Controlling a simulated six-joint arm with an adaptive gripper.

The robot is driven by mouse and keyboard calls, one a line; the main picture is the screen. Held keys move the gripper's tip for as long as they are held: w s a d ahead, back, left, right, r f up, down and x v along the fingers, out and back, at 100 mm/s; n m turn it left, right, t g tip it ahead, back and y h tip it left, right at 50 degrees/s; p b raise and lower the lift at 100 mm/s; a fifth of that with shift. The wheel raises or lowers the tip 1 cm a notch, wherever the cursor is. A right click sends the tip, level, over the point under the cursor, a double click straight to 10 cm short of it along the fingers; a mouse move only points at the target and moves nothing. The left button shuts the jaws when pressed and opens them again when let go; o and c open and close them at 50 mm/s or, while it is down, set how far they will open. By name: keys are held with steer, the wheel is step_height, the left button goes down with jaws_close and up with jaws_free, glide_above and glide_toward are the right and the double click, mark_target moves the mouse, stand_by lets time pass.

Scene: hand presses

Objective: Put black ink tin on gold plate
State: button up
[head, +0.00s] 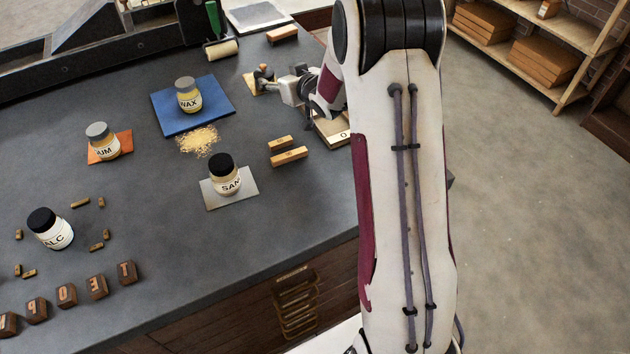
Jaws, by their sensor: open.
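A small tan-gold plate (252,89) lies on the dark bench near the back right, partly hidden by my gripper. A small dark object (263,73) stands at or on this plate; it is too small to tell whether it is the black ink tin. My gripper (278,88) is at the plate's right side, close to the dark object, with its jaws open. Whether it touches the object cannot be told. No other ink tin can be made out, and my arm hides part of the bench.
Labelled jars stand on blue (222,104), orange (124,144) and grey (240,198) plates; the TALC jar (50,230) stands on the bare bench. Yellow grains (198,140) and wooden bars (289,156) lie nearby. A roller (221,49) is behind. Letter blocks (96,286) line the front left.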

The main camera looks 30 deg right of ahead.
steer(key=s+a+r+m+g+h, duration=0.1)
steer(key=s+a+r+g, duration=0.1)
steer(key=s+r, duration=0.6)
steer(key=s+a+r+g+h, duration=0.15)
steer(key=s+r, duration=0.35)
steer(key=s, duration=0.5)
steer(key=s+a+g, duration=0.1)
steer(key=s+a, duration=0.2)
steer(key=s, duration=0.6)
steer(key=s+a+f+g+y, duration=0.1)
steer(key=s+a, duration=0.3)
steer(key=s, duration=0.6)
steer(key=s+a+g+y, duration=0.1)
steer(key=s+a+g, duration=0.1)
steer(key=s, duration=0.8)
steer(key=shift+s+a+f, duration=0.25)
steer(key=shift+a, duration=0.5)
